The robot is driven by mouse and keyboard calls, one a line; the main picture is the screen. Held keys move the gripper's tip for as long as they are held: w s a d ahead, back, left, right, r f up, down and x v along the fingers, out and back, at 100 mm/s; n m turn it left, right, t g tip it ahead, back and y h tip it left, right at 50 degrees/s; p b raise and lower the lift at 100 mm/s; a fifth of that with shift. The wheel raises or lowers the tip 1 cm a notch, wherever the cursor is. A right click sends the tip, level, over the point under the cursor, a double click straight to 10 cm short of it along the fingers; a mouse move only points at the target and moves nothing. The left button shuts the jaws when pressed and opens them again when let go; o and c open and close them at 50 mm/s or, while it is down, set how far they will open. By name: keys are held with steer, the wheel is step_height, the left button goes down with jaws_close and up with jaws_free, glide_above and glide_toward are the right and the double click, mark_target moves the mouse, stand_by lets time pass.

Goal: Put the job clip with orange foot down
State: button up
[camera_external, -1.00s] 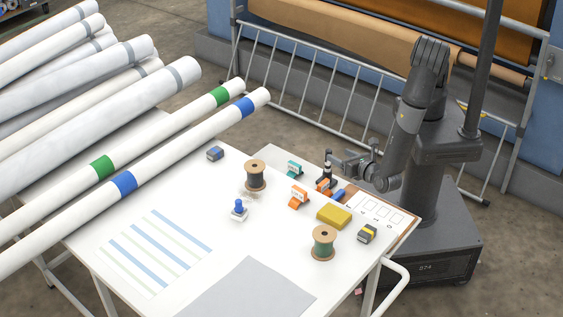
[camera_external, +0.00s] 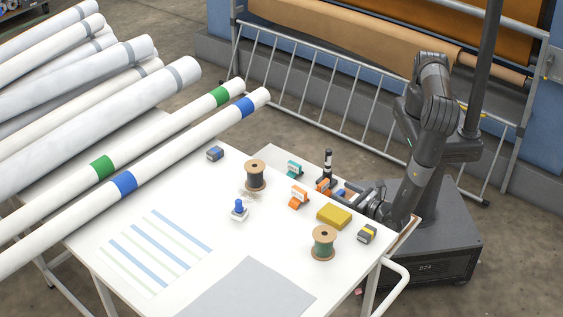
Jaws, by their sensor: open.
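A job clip with a white face and an orange foot (camera_external: 298,197) stands on the white table, left of the yellow block. A second orange piece (camera_external: 323,187) stands just behind it, at the base of a dark upright post with a white band (camera_external: 328,163); its details are too small to tell. My gripper (camera_external: 352,192) is open and low over the table's right end, to the right of both orange pieces and apart from the nearer clip. The fingertips are small and partly unclear.
On the white table (camera_external: 150,215) stand a teal clip (camera_external: 294,168), a dark spool (camera_external: 255,176), a green spool (camera_external: 323,243), a yellow block (camera_external: 334,216), a yellow-banded clip (camera_external: 367,233), a blue clip (camera_external: 215,153) and a blue-knobbed piece (camera_external: 239,209). Long rolls (camera_external: 150,165) cross the left side.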

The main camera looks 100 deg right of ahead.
mark_target(327, 184)
steer(key=shift+w+d+f, duration=0.1)
steer(key=shift+w+f, duration=0.05)
steer(key=shift+f, duration=0.15)
steer(key=x, duration=0.7)
steer(key=shift+w+d, duration=0.1)
steer(key=c, duration=0.8)
steer(key=shift+r, duration=0.15)
